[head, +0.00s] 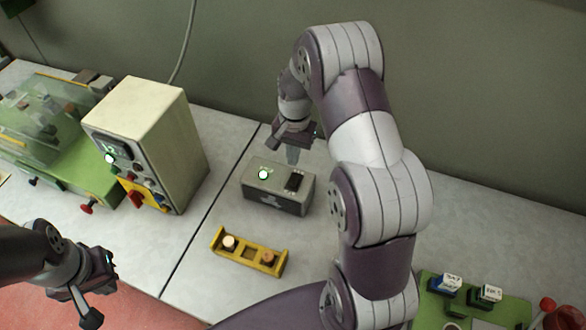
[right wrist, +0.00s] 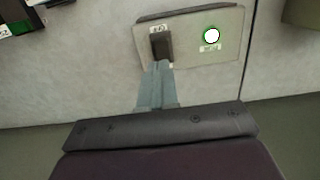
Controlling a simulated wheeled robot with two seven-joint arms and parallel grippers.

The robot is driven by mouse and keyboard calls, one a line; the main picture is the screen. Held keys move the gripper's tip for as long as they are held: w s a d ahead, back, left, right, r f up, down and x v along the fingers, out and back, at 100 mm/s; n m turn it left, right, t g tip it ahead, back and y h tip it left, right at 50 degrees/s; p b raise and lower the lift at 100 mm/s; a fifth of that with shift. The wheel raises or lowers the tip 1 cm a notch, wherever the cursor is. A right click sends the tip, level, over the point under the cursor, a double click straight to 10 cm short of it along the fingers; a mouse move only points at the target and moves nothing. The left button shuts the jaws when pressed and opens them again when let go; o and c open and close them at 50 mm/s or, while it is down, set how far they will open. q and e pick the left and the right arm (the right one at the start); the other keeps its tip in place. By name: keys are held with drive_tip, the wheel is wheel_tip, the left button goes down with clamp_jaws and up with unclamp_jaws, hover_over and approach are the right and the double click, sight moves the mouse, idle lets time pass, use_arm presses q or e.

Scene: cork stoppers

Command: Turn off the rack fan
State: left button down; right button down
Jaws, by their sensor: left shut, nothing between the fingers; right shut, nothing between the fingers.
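A small grey box (head: 280,198) with a pale top stands on the bench. It also shows in the right wrist view (right wrist: 187,50). A black rocker switch (head: 294,181) and a lit green-ringed lamp (head: 263,174) are on its top. In the right wrist view the switch (right wrist: 161,42) and the bright lamp (right wrist: 211,35) are both plain. My right gripper (head: 292,156) is shut and empty, behind the box. In the right wrist view its fingertips (right wrist: 159,66) appear close by the switch; I cannot tell whether they touch. My left gripper (head: 92,316) is shut and empty at lower left.
A yellow rack (head: 247,257) with two corks stands in front of the box. A tall beige control unit (head: 160,130) with a lit lamp and a green machine (head: 60,180) stand left. A green tray (head: 478,290) with labelled blocks lies at lower right. My right arm covers the middle right.

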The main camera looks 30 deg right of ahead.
wheel_tip(320, 180, up, 5)
drive_tip(key=w+d+y+p, duration=0.1)
drive_tip(key=w+d+p, duration=0.1)
drive_tip(key=p, duration=0.1)
drive_tip(key=shift+d+r+g, duration=0.2)
drive_tip(key=shift+d+g, duration=0.1)
drive_tip(key=shift+g, duration=0.1)
idle(0.3)
drive_tip(key=shift+a, duration=0.1)
